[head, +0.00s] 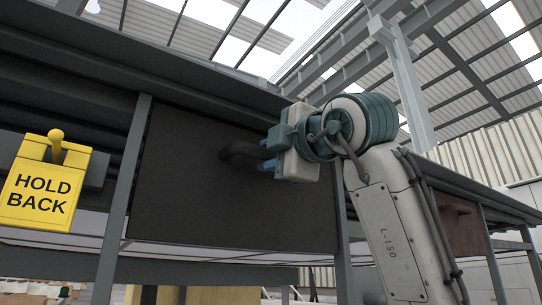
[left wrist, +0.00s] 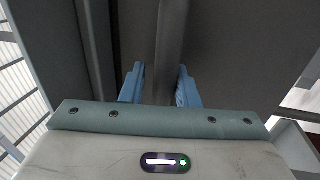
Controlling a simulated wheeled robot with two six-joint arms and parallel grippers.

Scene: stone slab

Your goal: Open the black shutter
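The black shutter (head: 200,205) is a flat dark panel in the bench frame in the head view, and it looks closed. A dark bar handle (head: 238,149) sticks out near its upper right. My left gripper (head: 267,154) is at the handle's right end, its blue fingertips close to it. In the left wrist view the dark handle (left wrist: 171,45) runs between the two blue fingers of the left gripper (left wrist: 161,72). The fingers stand apart with a gap at the left of the bar, so they are around it, not visibly clamped. My right gripper is not in view.
A yellow "HOLD BACK" block (head: 42,190) with a knob is at the left of the shutter. Grey frame posts (head: 123,190) stand beside the panel, and a dark bench top edge (head: 150,62) overhangs it. The space below the panel is partly open.

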